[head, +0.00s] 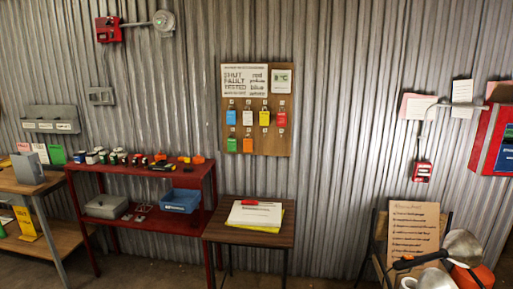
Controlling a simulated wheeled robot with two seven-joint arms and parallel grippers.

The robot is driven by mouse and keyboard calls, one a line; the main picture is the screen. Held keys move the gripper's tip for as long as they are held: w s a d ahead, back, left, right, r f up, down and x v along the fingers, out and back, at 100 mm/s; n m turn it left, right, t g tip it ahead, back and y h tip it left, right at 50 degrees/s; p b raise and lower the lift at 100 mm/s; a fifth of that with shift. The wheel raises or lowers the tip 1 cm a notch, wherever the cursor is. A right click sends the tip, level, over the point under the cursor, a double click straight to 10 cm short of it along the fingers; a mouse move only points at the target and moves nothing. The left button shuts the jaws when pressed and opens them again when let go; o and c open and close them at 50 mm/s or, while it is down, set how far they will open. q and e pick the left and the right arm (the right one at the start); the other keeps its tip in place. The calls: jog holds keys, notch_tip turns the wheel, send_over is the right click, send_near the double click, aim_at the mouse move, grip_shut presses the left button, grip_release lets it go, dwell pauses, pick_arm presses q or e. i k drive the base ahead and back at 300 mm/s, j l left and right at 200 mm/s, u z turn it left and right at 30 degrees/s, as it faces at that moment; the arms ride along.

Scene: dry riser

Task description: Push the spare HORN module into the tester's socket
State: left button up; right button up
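I cannot pick out the HORN module or the tester's socket for certain at this distance. Several small modules (118,157), black, white, red and green, stand in a row on the top of a red shelf unit (214,190) at left. A grey box (27,168) stands on the wooden bench at the far left; I cannot tell whether it is the tester.
A blue bin (180,201) and a grey case (106,206) sit on the lower red shelf. A small table (228,234) holds papers and a red object (262,203). A tag board (244,139) hangs above. Metal items and an orange object (473,277) crowd the lower right.

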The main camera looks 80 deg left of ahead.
aim_at(162, 165)
jog(key=u, duration=3.9)
jog(key=i+j+z, duration=0.1)
jog(key=i+z, duration=0.4)
jog(key=i+j+z, duration=0.45)
jog(key=i+l, duration=0.05)
jog(key=l, duration=0.05)
